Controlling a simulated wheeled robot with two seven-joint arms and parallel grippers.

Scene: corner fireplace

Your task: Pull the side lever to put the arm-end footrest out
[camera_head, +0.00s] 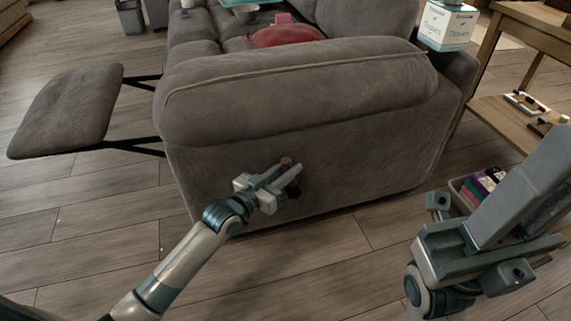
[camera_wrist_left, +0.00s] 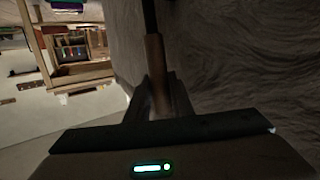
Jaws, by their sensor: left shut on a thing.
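The grey sofa's arm end (camera_head: 330,170) faces me. The footrest (camera_head: 70,108) stands out to the left of the sofa on dark metal bars. The side lever (camera_head: 287,163), with a brown handle, is low on the arm's outer face. My left gripper (camera_head: 283,176) is shut on the lever. In the left wrist view the lever's handle (camera_wrist_left: 155,60) runs up from between the dark fingers, beside the sofa fabric. My right gripper (camera_head: 505,225) is close to the camera at the lower right, away from the lever; its finger gap is unclear.
A wooden side table (camera_head: 525,115) stands right of the sofa. A tissue box (camera_head: 446,27) is at the back right. A bin of colourful items (camera_head: 480,185) is partly behind my right arm. The floor in front of the sofa is clear.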

